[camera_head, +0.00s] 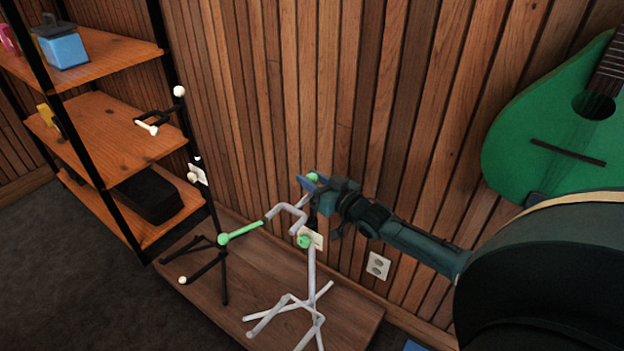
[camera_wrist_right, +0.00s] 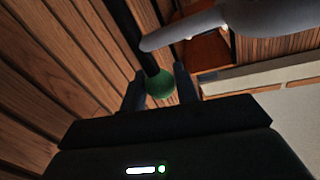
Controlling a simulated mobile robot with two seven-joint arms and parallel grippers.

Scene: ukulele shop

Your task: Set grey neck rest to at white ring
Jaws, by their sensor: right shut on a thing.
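The grey neck rest (camera_head: 286,215) is a forked piece high on a floor stand with pale grey legs (camera_head: 312,290). A green ball knob (camera_head: 313,177) is at the upper end of it. My right gripper (camera_head: 314,184) is shut on this knob. The right wrist view shows the green knob (camera_wrist_right: 160,84) between the two fingers, a black rod running up from it and the grey neck rest (camera_wrist_right: 190,28) crossing beyond. A second green knob (camera_head: 304,241) is lower on the stand. I cannot make out a white ring on this stand. My left gripper is out of view.
A black stand (camera_head: 222,270) with a green arm (camera_head: 241,232) stands close at left on the same wooden platform (camera_head: 355,305). A shelf unit (camera_head: 90,130) is further left. A green ukulele (camera_head: 540,140) hangs on the slatted wall behind.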

